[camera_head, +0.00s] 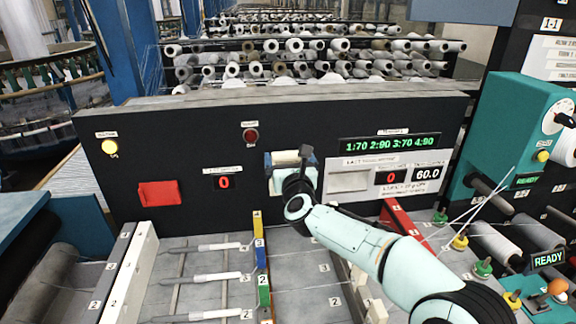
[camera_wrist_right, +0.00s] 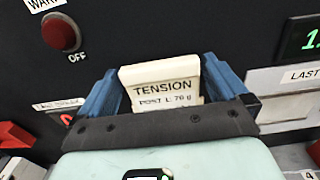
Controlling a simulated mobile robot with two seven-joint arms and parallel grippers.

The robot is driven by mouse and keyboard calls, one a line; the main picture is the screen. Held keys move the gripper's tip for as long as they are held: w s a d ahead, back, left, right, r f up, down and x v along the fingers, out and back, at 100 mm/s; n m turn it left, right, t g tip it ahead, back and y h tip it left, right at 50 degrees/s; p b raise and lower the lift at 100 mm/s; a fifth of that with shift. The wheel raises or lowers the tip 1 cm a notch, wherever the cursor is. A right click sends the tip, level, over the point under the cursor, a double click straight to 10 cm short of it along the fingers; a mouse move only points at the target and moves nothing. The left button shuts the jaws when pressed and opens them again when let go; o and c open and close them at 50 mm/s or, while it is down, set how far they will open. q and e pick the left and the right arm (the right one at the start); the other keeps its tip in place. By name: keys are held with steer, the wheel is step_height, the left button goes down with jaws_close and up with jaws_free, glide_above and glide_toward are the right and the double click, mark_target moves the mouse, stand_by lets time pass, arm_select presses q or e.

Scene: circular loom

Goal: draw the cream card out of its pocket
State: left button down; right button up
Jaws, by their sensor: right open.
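The cream card (camera_wrist_right: 160,78), printed "TENSION" and "POST L: 76 g", stands upright at the black panel in the right wrist view. My right gripper (camera_wrist_right: 163,88) is open, with one blue finger on each side of the card. Whether either finger touches the card, I cannot tell. The pocket and the card's lower part are hidden behind the gripper. My left gripper is not in view.
The black panel (camera_head: 130,190) carries a red knob (camera_head: 251,135), a red block (camera_head: 158,193) and a green display (camera_head: 390,147). A teal box (camera_head: 508,130) is at the right.

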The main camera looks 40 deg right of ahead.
mark_target(287, 127)
steer(key=c, duration=0.9)
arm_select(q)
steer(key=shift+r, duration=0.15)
arm_select(e)
steer(key=shift+r, duration=0.4)
steer(key=shift+r+p, duration=0.4)
steer(key=shift+r, duration=0.15)
steer(key=shift+r+p, duration=1.8)
steer(key=shift+r, duration=1.15)
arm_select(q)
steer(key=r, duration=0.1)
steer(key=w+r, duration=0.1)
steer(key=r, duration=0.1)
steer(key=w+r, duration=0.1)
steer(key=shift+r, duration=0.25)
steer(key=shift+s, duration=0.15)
arm_select(e)
steer(key=shift+s+f, duration=0.1)
steer(key=shift+f, duration=0.05)
